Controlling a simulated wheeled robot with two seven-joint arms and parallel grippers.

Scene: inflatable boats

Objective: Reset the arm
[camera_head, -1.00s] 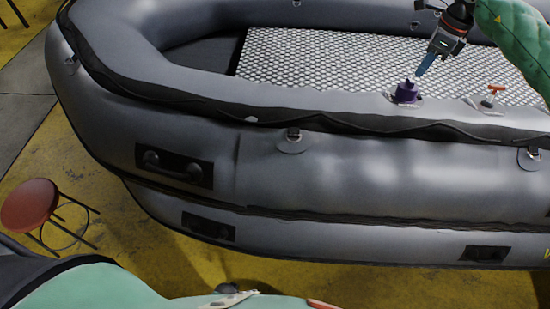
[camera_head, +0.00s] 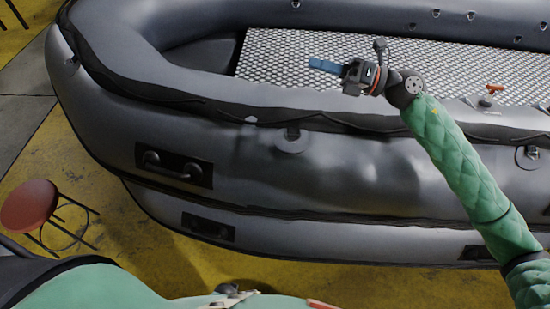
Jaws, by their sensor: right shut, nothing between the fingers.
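My right arm comes in from the lower right, in green padded covering, and reaches over the grey inflatable boat (camera_head: 320,160). My right gripper (camera_head: 314,64) has blue fingers that point left above the boat's patterned floor. The fingers are shut together with nothing between them. The wrist and forearm hang over the boat's near tube. My left gripper is not in view.
Another grey boat (camera_head: 330,232) lies underneath. A red round stool (camera_head: 28,205) stands at left on the yellow floor (camera_head: 150,245).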

